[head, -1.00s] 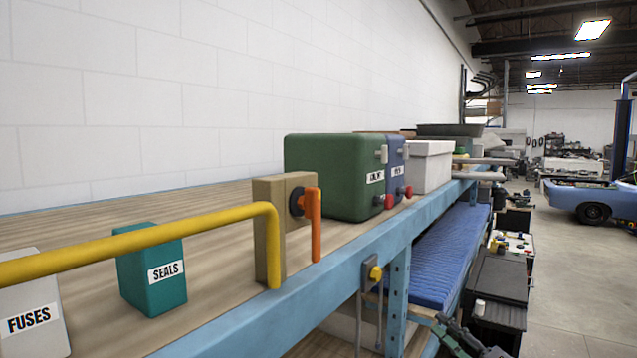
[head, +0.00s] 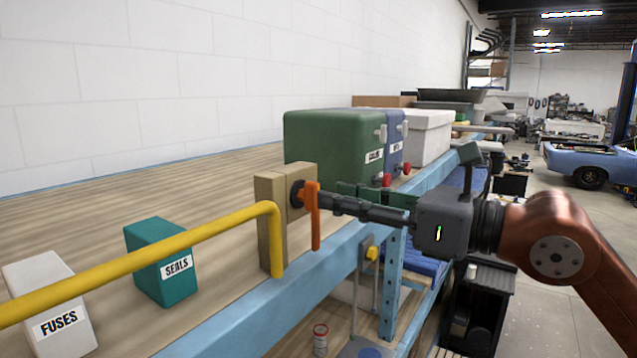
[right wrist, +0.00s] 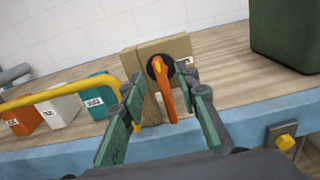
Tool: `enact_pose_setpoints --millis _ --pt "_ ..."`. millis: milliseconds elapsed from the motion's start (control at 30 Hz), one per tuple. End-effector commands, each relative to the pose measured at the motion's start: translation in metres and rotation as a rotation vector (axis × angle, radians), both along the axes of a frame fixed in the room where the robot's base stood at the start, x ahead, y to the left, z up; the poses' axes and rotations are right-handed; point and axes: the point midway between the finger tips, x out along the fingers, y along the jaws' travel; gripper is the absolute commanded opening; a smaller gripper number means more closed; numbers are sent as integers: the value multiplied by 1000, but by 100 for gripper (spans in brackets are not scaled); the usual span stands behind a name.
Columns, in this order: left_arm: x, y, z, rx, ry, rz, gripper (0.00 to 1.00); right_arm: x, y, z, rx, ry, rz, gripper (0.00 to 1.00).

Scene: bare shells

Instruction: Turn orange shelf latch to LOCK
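The orange latch (head: 315,228) hangs straight down from a dark round hub on the face of a tan wooden block (head: 269,222). My right gripper (head: 335,196) reaches in from the right at the latch's upper part. In the right wrist view the latch handle (right wrist: 166,95) shows between the two green-padded fingers of my right gripper (right wrist: 163,88), which stand apart with visible gaps on both sides. A small pale label (right wrist: 188,62) sits beside the hub, too small to read. My left gripper is out of view.
A yellow rail (head: 150,258) runs in front of the shelf and ends beside the block. A teal SEALS box (head: 150,262) and white FUSES box (head: 40,285) stand left. A green case (head: 325,150) stands behind the latch. The shelf has a blue front edge (head: 240,325).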

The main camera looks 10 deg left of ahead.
Motion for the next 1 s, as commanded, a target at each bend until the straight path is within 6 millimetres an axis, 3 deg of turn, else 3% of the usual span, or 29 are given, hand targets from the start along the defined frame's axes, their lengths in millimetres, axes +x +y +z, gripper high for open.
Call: enact_pose_setpoints --millis 100,300,667,1000 --pt "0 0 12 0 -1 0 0 6 19 3 0 0 3 29" --pt "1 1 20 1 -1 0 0 14 38 3 1 1 1 29" --pt "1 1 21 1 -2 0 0 15 42 1 3 1 1 28" --pt "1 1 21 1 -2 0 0 15 42 1 3 1 1 5"
